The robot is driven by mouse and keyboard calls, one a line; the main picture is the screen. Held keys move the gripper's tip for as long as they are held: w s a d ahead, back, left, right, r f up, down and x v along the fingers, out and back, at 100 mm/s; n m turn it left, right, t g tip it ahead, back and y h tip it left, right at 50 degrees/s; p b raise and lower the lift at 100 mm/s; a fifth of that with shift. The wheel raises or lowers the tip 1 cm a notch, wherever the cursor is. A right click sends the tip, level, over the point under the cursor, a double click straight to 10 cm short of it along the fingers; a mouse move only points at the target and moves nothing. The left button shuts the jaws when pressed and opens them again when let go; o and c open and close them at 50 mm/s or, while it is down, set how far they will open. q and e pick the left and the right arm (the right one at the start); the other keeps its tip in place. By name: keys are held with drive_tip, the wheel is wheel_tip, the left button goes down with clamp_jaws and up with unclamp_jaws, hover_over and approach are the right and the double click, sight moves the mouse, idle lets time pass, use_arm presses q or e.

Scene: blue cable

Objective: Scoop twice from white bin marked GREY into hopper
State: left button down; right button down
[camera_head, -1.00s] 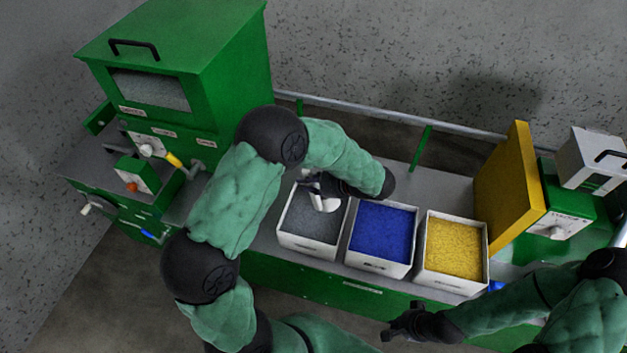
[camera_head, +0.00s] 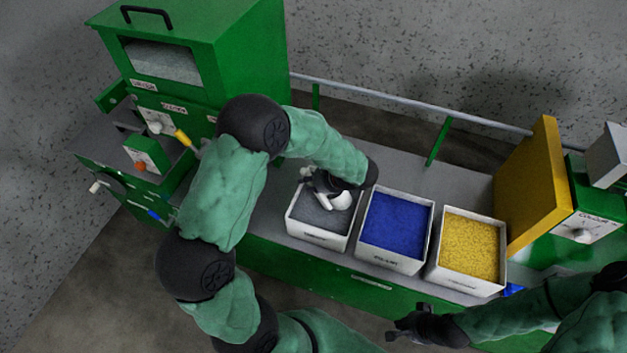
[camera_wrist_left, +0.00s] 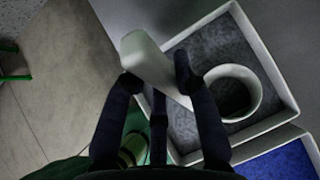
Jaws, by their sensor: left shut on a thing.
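My left gripper (camera_head: 322,184) is over the white bin with grey material (camera_head: 318,236), the leftmost of the three bins. In the left wrist view the gripper (camera_wrist_left: 158,78) is shut on the handle of a white scoop (camera_wrist_left: 150,62). The scoop's round cup (camera_wrist_left: 246,112) is over the grey material, inside the bin's outline; its dark inside shows. I cannot tell whether it touches the material. The scoop also shows in the head view (camera_head: 338,201). A tall green machine with a window (camera_head: 160,60) stands at the upper left. My right gripper (camera_head: 402,332) is at the lower right, away from the bins.
A blue-filled bin (camera_head: 378,262) and a yellow-filled bin (camera_head: 460,282) stand to the right. A yellow panel (camera_head: 528,185) rises beyond them. A grey rail (camera_head: 400,101) runs behind the bench. Levers, including a yellow one (camera_head: 184,138), stick out from the green machine.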

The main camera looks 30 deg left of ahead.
use_arm(q)
drive_tip(key=b+x, duration=0.4)
drive_tip(key=x, duration=0.3)
drive_tip(key=shift+s+d+f, duration=0.25)
drive_tip(key=shift+s+d, duration=0.1)
drive_tip(key=shift+s, duration=0.2)
idle(0.5)
idle(0.6)
